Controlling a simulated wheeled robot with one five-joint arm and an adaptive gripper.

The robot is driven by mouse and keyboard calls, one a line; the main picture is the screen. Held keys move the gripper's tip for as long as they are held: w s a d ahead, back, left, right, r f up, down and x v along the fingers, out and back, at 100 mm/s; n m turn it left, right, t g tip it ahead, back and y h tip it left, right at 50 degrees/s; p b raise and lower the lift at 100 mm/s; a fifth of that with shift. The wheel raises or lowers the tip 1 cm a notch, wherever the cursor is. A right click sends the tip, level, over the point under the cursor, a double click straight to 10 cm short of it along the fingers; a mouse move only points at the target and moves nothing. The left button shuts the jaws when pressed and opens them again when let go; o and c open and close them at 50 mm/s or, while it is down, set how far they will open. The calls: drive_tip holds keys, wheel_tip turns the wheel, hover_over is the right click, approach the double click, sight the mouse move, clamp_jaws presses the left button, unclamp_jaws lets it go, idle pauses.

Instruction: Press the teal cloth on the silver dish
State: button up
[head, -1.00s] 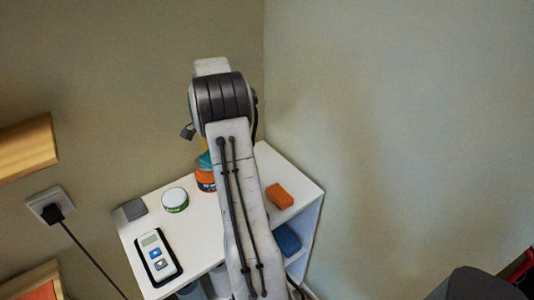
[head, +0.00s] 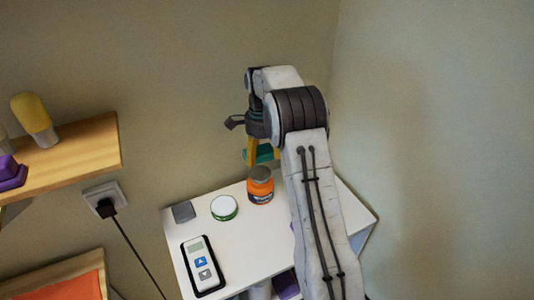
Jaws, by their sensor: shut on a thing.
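My gripper (head: 256,153) is in the head view, above and behind the back edge of the white cabinet top. Its yellow finger shows beside the teal cloth (head: 266,154), and it is shut on this cloth. The cloth is held in the air, just above the orange jar in the picture; I cannot tell the exact gap. My arm hides part of the cloth. I cannot make out a silver dish in this view; it may be behind my arm or out of frame.
The white cabinet (head: 234,239) carries an orange jar (head: 261,190) with a grey lid, a white-lidded green tub (head: 224,208), a grey block (head: 183,212) and a handheld device (head: 203,266). A wooden shelf (head: 85,150) and a plugged socket (head: 105,199) are left. My arm covers the cabinet's right part.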

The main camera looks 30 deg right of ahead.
sight(262, 175)
drive_tip(key=shift+f+b, duration=2.25)
drive_tip(key=shift+f, duration=0.45)
drive_tip(key=shift+f+b, duration=0.65)
drive_tip(key=shift+f, duration=0.4)
drive_tip(key=shift+r, duration=0.1)
idle(0.3)
drive_tip(key=shift+r+p, duration=3.2)
drive_tip(key=shift+r, duration=0.25)
